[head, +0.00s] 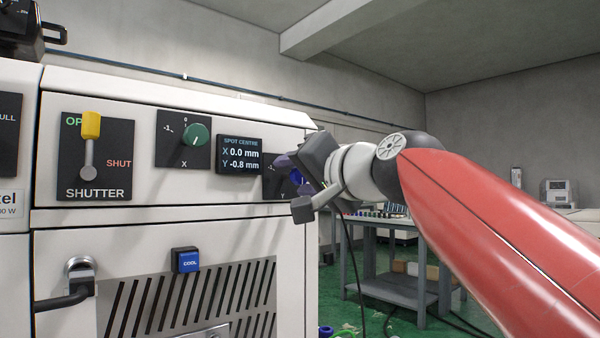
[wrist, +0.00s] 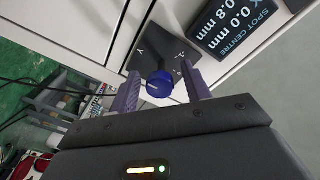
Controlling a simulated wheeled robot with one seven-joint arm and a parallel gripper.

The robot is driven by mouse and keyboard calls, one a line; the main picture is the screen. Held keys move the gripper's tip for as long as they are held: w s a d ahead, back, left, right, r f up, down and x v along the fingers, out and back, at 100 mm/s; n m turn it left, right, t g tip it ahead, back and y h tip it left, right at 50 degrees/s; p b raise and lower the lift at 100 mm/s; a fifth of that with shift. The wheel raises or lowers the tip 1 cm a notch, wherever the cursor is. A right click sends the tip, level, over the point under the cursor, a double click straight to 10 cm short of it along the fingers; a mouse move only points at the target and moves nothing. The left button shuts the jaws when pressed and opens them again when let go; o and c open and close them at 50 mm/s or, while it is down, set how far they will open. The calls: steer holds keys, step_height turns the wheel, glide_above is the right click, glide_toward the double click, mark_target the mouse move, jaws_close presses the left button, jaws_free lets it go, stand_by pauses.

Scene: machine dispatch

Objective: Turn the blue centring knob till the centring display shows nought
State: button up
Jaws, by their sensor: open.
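The blue centring knob (wrist: 160,84) sits on a small dark plate marked Y in the wrist view. In the head view my gripper mostly hides it, and part of its plate (head: 272,184) shows. The spot centre display (head: 240,155) reads X 0.0 mm and Y -0.8 mm; it also shows in the wrist view (wrist: 235,22), upside down. My gripper (wrist: 160,92) is open, with one finger on each side of the blue knob. I cannot tell whether either finger touches it. In the head view my gripper (head: 292,180) is at the panel's right end.
A green X knob (head: 195,135) is left of the display. A yellow-tipped shutter lever (head: 90,126) stands up towards the OPEN side. A blue COOL button (head: 187,260) and a vent lie below. A grey workbench (head: 395,285) stands behind my arm.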

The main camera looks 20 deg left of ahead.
steer(key=shift+c, duration=0.5)
steer(key=c, duration=0.9)
steer(key=shift+f+n+b, duration=0.15)
steer(key=shift+n+b, duration=0.15)
steer(key=shift+n, duration=0.1)
steer(key=n+b, duration=0.2)
steer(key=n, duration=0.1)
steer(key=shift+n+y, duration=0.3)
steer(key=shift+n, duration=0.1)
steer(key=n+b, duration=0.2)
steer(key=n, duration=0.3)
steer(key=shift+y, duration=0.3)
